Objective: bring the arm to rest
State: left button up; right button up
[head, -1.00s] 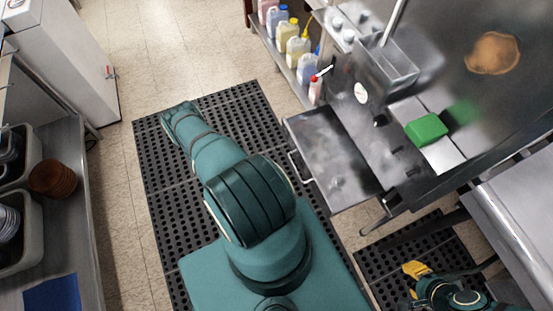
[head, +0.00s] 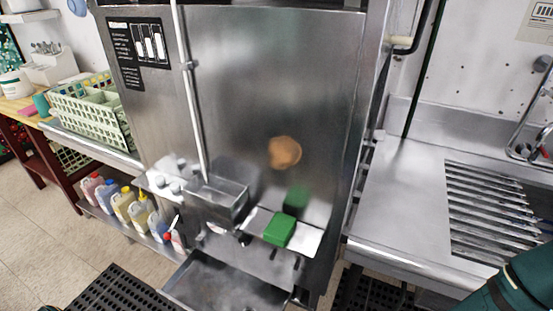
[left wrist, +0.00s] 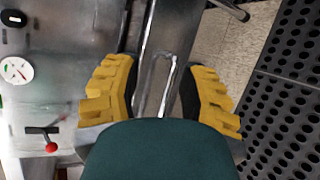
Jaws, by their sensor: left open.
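My left gripper (left wrist: 160,78) shows in the left wrist view, its two yellow ridged fingers spread apart with nothing held between them. A bent metal bar handle (left wrist: 169,62) appears in the gap between the fingers; I cannot tell how far beyond them it is. The left gripper is not in the head view. A teal part of my own arm (head: 512,288) enters the head view at the lower right corner, with no gripper visible on it. My right gripper is in neither current view.
A steel machine (head: 270,85) fills the middle, with an open drawer (head: 225,285) low in front. A green block (head: 279,230) lies on its ledge. Several bottles (head: 123,205) stand at left. A steel sink counter (head: 400,205) is at right. Black mats (left wrist: 290,90) cover the floor.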

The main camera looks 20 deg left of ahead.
pick_arm(q)
jog(key=w+d+r+m+g+y, duration=0.1)
jog(key=w+d+r+m+g, duration=0.2)
jog(key=d+r, duration=0.4)
jog(key=w+d+r+m+g+y, duration=0.1)
jog(key=w+d+r+m+g, duration=0.2)
jog(key=d+r+m, duration=0.3)
jog(key=w+d+r+m+g+y, duration=0.1)
jog(key=w+d+r+m+g, duration=0.2)
jog(key=d+r, duration=0.6)
jog(key=d+m+g, duration=0.1)
jog(key=d+g, duration=0.1)
jog(key=d, duration=0.1)
jog(key=shift+w+d, duration=0.15)
jog(key=shift+w, duration=0.15)
